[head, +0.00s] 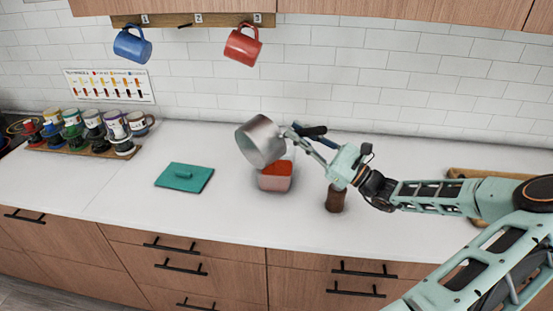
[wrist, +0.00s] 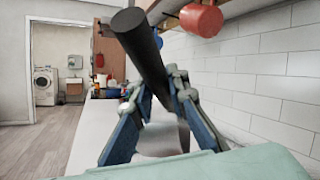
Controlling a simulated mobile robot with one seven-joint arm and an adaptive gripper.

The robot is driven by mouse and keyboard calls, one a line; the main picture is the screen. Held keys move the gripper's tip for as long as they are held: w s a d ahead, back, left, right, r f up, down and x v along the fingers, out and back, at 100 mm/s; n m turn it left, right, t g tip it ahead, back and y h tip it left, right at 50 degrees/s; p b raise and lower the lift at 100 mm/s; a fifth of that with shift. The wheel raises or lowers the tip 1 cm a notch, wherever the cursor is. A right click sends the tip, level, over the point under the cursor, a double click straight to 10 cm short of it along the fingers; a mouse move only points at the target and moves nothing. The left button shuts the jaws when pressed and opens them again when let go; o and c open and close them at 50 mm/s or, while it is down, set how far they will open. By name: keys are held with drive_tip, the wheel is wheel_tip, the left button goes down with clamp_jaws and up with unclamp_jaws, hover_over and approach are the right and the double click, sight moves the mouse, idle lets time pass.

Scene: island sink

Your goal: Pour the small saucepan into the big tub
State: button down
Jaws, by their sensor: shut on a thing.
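The small saucepan (head: 262,141) is a silver metal pan with a dark handle, tilted in the air in the head view. My gripper (head: 310,140) is shut on its handle; the dark handle (wrist: 138,42) also shows between the fingers in the wrist view. The pan's mouth cannot be seen clearly. The tub (head: 275,184) is a pinkish, squarish container on the counter, just below the pan and slightly to its right. Red contents (head: 277,168) show inside it. The pan hides part of the tub's far left rim. No stream between pan and tub can be made out.
A teal lid (head: 186,177) lies on the counter left of the tub. A brown cylindrical jar (head: 335,199) stands to the right, under my arm. Several mugs stand on a rack at far left. A blue mug (head: 132,45) and a red mug (head: 242,45) hang above.

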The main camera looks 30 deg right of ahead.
drive_tip(key=shift+w+d+r+m, duration=0.1)
drive_tip(key=shift+d+r+m, duration=0.05)
drive_tip(key=shift+d+m, duration=0.15)
drive_tip(key=shift+w+d+f+m+t+h+p, duration=0.1)
drive_tip(key=shift+d+f+m+t+h+p, duration=0.1)
drive_tip(key=shift+d+f+m+t, duration=0.15)
drive_tip(key=shift+w+d+f+m+t+h+p, duration=0.1)
drive_tip(key=shift+d+m+t+p, duration=0.15)
drive_tip(key=shift+d+m, duration=0.2)
drive_tip(key=s+a+r+n+g+y+p, duration=0.25)
drive_tip(key=a+n+g, duration=0.25)
drive_tip(key=a+n, duration=0.5)
drive_tip(key=s+a+f+n+g+h+b, duration=0.2)
drive_tip(key=s+a+f+n+h+b, duration=0.1)
drive_tip(key=a+f+n, duration=0.5)
drive_tip(key=a+f+h+b, duration=0.1)
drive_tip(key=a+b, duration=0.1)
drive_tip(key=a, duration=0.1)
drive_tip(key=shift+s+a+f+g, duration=0.15)
drive_tip(key=shift+s+a+g, duration=0.05)
drive_tip(key=shift+a+g, duration=0.2)
